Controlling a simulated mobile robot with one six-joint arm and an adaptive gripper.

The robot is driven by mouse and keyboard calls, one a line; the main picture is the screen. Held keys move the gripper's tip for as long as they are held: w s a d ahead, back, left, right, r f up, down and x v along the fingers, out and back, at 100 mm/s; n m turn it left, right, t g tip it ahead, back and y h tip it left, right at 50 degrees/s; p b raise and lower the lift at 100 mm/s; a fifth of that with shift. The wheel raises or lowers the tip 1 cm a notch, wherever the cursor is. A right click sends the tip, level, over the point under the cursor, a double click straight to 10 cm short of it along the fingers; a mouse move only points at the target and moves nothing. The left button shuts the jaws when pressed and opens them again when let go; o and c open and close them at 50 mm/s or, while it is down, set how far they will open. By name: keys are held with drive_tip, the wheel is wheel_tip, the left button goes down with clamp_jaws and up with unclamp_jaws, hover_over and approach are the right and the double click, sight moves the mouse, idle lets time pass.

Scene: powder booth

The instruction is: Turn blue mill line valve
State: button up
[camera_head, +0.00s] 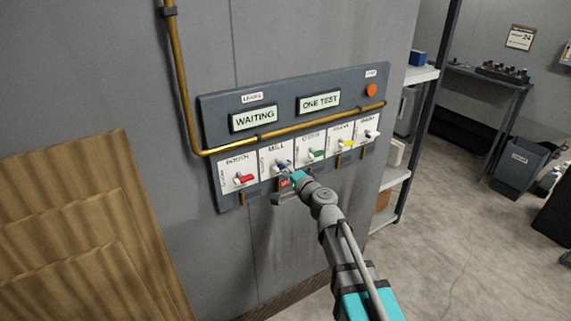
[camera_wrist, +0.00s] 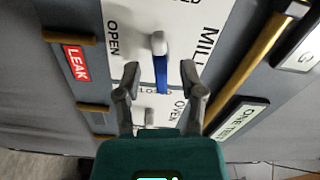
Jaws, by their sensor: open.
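The blue mill valve lever (camera_wrist: 161,72) lies on the white MILL plate (camera_wrist: 203,20) of the wall panel. In the wrist view it runs down from a pale hub, away from the partly cut-off word at the top edge; OPEN is printed to its left. My gripper (camera_wrist: 160,70) is open, with one finger on each side of the lever. Whether either finger touches it I cannot tell. In the head view my gripper (camera_head: 291,173) is at the MILL plate and partly hides the blue lever (camera_head: 284,163).
A red LEAK tag (camera_wrist: 75,62) hangs below the MILL plate. A brass pipe (camera_head: 300,130) crosses above the levers. Displays read WAITING (camera_head: 254,117) and ONE TEST (camera_head: 320,101).

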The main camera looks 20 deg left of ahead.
drive_tip(key=shift+x, duration=1.05)
drive_tip(key=shift+s, duration=0.1)
clamp_jaws()
